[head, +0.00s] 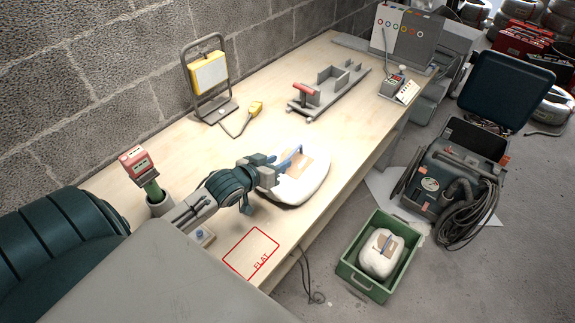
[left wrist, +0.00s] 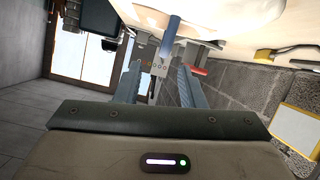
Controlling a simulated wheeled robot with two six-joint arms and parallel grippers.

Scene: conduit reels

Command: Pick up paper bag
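A white paper bag (head: 302,184) with a tan patch and a blue strip (head: 289,158) on top lies on the wooden table. My left gripper (head: 272,172) is at the bag's near left side, by the blue strip. In the left wrist view its fingers (left wrist: 160,82) are apart, and the blue strip (left wrist: 168,36) shows between and beyond them. The bag (left wrist: 215,14) fills the top of that view. I cannot tell whether a finger touches it. A similar white bag (head: 381,260) lies in a green crate (head: 350,277) on the floor. My right gripper is not in view.
On the table (head: 165,130) are a work lamp (head: 208,75), a grey fixture with a red handle (head: 325,88), a cup with a red-topped tool (head: 158,203) and a red-outlined "FLAT" area (head: 251,253). A vacuum-like machine (head: 440,180) stands on the floor at right.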

